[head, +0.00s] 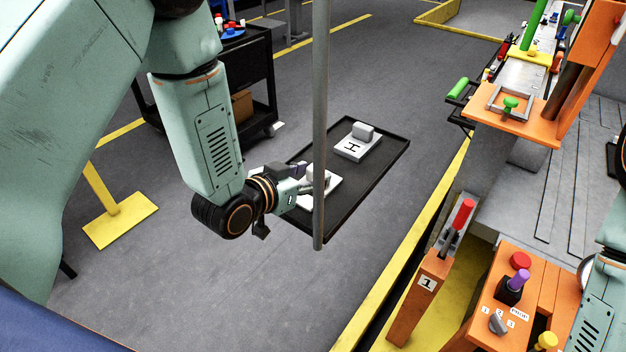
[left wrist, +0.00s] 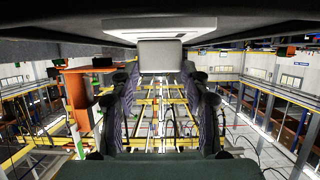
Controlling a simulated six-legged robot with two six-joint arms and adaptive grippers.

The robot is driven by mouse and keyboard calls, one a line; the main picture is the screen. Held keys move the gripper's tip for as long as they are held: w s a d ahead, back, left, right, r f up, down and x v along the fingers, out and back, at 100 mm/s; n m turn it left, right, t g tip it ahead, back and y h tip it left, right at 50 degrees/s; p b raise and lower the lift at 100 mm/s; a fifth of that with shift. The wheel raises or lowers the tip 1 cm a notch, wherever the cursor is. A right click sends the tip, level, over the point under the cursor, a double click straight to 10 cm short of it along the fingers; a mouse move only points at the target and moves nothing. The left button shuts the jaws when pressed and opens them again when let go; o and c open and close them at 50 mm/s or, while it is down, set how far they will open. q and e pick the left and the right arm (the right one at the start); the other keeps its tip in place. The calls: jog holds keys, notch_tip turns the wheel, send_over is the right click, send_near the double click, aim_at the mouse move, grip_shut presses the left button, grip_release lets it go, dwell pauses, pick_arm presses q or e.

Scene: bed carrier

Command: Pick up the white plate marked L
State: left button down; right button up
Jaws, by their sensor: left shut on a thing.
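A white plate (head: 330,184) with a grey block on top is at the near left part of a black tray (head: 377,178). My left gripper (head: 312,182) is shut on this plate's grey block. No letter on this plate can be read, as the gripper and a grey post cover part of it. I cannot tell if it touches the tray. In the left wrist view the grey block (left wrist: 160,54) shows at the top, beyond the fingers (left wrist: 160,95). A second white plate (head: 349,154), marked H, lies farther back on the tray. My right gripper is not in view.
A thin grey post (head: 320,100) stands in front of the tray. A black cart (head: 250,75) is behind left and a yellow stand (head: 118,213) at left. Orange control boxes (head: 500,300) with levers are at right. Grey floor around the tray is clear.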

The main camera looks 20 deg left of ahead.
pick_arm(q)
jog(key=shift+a+r, duration=0.2)
jog(key=shift+r, duration=0.3)
notch_tip(320, 180, up, 9)
jog(key=shift+p, duration=0.4)
